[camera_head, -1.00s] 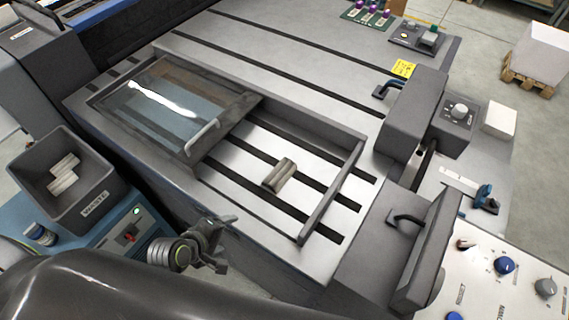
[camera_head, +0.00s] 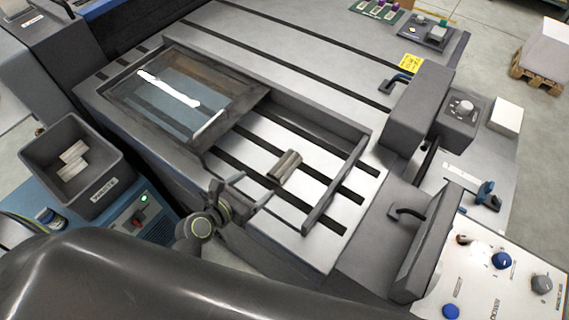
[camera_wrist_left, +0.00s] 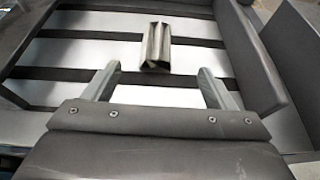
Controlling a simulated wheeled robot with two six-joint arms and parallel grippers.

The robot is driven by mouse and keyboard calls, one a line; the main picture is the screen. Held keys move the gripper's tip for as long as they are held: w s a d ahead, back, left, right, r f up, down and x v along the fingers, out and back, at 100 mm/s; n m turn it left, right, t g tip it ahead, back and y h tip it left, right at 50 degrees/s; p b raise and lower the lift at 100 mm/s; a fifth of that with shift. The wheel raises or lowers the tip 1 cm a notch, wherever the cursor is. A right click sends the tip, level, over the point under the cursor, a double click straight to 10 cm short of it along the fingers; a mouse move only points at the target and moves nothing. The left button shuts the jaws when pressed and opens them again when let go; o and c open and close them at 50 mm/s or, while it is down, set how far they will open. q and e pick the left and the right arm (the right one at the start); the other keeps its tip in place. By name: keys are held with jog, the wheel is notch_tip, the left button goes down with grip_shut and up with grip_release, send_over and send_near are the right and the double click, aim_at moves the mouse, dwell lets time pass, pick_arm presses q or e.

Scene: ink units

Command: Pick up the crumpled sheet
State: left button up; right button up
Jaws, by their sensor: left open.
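The crumpled sheet (camera_head: 285,166) is a small folded beige-grey piece lying on the slotted metal bed inside the dark frame. It also shows in the left wrist view (camera_wrist_left: 156,47), beyond the fingers and near the top middle. My left gripper (camera_head: 256,192) is open and empty, at the frame's near side, left of and short of the sheet. In the left wrist view its two fingers (camera_wrist_left: 160,85) stand apart with the sheet ahead of the gap, not between them. My right gripper is not in view.
The dark frame (camera_head: 336,184) has raised walls around the sheet, and a glass cover (camera_head: 165,98) with a handle is over its left part. A waste bin (camera_head: 105,187) holding crumpled pieces stands at the left. A dark block (camera_head: 414,118) and a control panel (camera_head: 480,262) are at the right.

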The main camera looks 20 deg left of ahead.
pick_arm(q)
send_near(286, 161)
jog(key=x, duration=0.3)
jog(key=shift+w+d+f, duration=0.1)
jog(key=shift+w+d, duration=0.1)
jog(key=shift+x, duration=2.95)
jog(key=shift+a, duration=0.15)
jog(key=c, duration=1.1)
jog(key=shift+o, duration=0.2)
